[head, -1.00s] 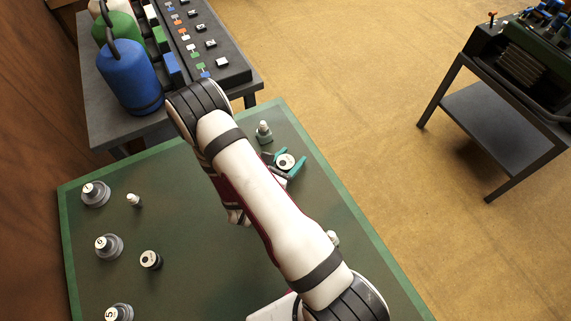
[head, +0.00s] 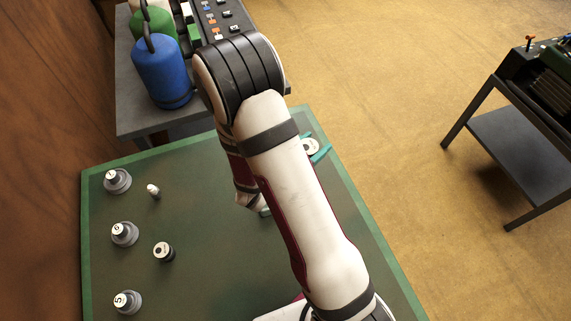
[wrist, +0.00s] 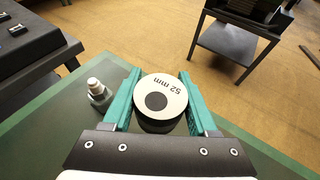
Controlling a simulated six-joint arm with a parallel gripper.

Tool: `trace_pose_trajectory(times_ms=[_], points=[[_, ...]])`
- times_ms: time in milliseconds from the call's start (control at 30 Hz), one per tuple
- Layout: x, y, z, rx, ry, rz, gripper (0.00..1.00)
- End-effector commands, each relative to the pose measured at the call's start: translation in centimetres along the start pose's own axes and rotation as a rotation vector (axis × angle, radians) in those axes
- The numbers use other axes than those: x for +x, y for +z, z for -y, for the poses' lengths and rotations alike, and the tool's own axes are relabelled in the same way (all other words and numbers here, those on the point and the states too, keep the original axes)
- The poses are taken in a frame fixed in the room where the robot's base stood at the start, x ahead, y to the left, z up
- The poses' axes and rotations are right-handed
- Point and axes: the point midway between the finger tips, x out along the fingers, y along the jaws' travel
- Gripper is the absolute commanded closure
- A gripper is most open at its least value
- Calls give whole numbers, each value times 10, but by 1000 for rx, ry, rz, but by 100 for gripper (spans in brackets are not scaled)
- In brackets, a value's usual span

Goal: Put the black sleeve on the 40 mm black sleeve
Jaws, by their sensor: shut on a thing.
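My gripper (wrist: 160,107) has teal fingers and is shut on a short black sleeve (wrist: 161,102). Its round white top has a black dot and the upside-down label "52 mm". In the head view the gripper (head: 315,150) and the sleeve's white top (head: 310,147) show just right of my arm, near the mat's right edge. Another black sleeve (head: 164,252) with a white top stands upright on the green mat, far left of the gripper. Its label is too small to read, so I cannot tell whether it is the 40 mm one.
Several grey stepped pieces with white tops, one of them here (head: 124,234), stand along the mat's left side. A small white-topped peg (head: 153,191) is near them. A grey post (wrist: 97,89) stands left of my gripper. A bench with a blue canister (head: 162,72) is behind.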

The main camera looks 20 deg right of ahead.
Motion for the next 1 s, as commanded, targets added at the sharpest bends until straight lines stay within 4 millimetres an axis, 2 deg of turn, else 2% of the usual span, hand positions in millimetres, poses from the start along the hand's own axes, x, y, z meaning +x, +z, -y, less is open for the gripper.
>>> trace_pose_trajectory(times_ms=[167,267,367,467,567,700,800,900,1000], points=[[-9,2,-10,-11,30,0,100],[-26,-4,-32,-39,99,0,100],[-55,-13,-62,-82,200,-1,100],[-93,-26,-93,-130,318,-2,100],[-141,-42,-123,-186,456,-2,100],[-224,-70,-153,-275,672,-4,100],[-279,-88,-161,-332,808,-4,100],[-321,-103,-161,-374,909,-5,100],[-348,-112,-159,-401,973,-4,100]])
